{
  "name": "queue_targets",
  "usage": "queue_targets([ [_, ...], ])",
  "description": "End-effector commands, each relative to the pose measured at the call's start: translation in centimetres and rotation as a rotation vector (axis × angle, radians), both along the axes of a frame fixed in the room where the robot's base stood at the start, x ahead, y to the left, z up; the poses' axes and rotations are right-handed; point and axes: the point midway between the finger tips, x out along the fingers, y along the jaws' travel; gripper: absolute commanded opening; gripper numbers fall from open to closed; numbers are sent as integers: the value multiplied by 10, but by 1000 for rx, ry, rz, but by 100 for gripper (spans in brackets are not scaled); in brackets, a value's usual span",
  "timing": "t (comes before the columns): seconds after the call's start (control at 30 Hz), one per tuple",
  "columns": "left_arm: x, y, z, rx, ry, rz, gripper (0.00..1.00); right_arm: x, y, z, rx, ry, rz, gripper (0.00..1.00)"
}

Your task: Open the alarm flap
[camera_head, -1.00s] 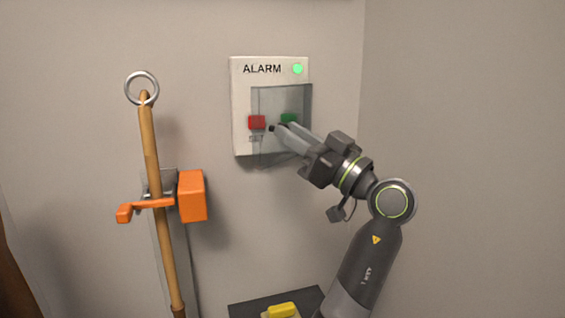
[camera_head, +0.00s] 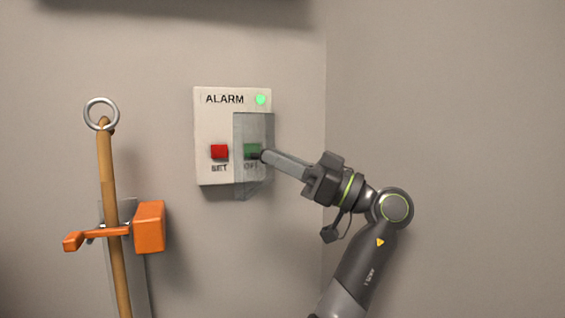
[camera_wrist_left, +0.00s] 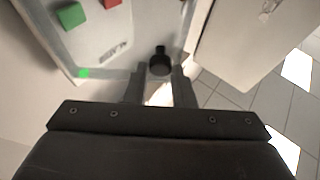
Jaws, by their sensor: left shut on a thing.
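The white alarm box (camera_head: 205,170) is on the wall, with a lit green lamp (camera_head: 261,99). Its see-through flap (camera_head: 253,182) stands swung partly out towards the right. The red button (camera_head: 219,152) is clear of the flap; the green button (camera_head: 252,150) shows through it. My left gripper (camera_head: 265,156) reaches in from the right and is shut on the flap's dark knob. In the left wrist view the black knob (camera_wrist_left: 160,62) sits between the fingertips, and the red and green buttons show at upper left. My right gripper is not in view.
A wooden pole with a metal ring (camera_head: 101,114) stands in an orange clip (camera_head: 149,227) on the wall, left of the box. The right wall (camera_head: 440,100) meets the back wall just right of the box. Bare wall lies below the box.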

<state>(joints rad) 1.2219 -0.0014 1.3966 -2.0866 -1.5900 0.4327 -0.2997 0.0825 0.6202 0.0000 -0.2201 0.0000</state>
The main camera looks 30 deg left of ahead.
Motion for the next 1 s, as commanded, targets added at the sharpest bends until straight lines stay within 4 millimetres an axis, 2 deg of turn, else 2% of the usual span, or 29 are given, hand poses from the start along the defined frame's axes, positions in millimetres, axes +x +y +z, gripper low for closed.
queue_targets([
  [0.13, 0, 1, -3, -7, 0, 1, 0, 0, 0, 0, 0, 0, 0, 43],
  [0.17, 0, 1, -3, -7, 0, 1, 25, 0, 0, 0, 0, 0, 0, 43],
  [0.3, 0, 0, -2, -5, 1, 1, 43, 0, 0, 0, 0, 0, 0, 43],
  [0.67, 0, 0, 4, -1, -3, 0, 44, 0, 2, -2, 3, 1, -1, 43],
  [0.77, -1, 0, 14, -1, -5, 0, 44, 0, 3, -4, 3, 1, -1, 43],
  [1.0, -1, 0, 57, -2, -4, 1, 44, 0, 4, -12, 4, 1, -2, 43],
])
